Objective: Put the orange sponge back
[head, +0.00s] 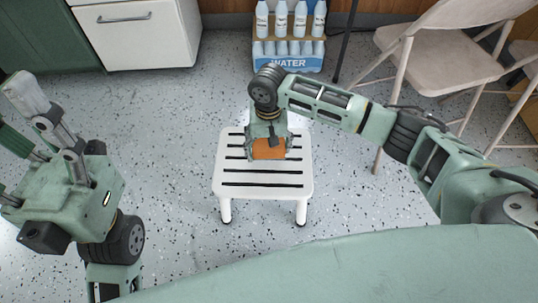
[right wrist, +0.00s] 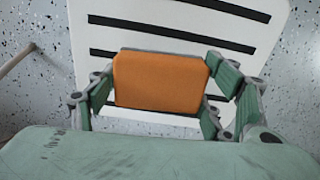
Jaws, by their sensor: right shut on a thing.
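The orange sponge (head: 268,149) is in my right gripper (head: 268,144), over the white slatted stool (head: 290,178). In the right wrist view the sponge (right wrist: 160,80) sits between the two fingers, and the stool seat (right wrist: 110,15) lies behind it. I cannot tell whether the sponge touches the seat. My right gripper is shut on the sponge. My left gripper (head: 22,125) is raised at the left of the head view, with its fingers apart and nothing between them.
A folding chair (head: 440,50) is at the right. A white cabinet (head: 135,35) is at the back left. The speckled floor around the stool is clear.

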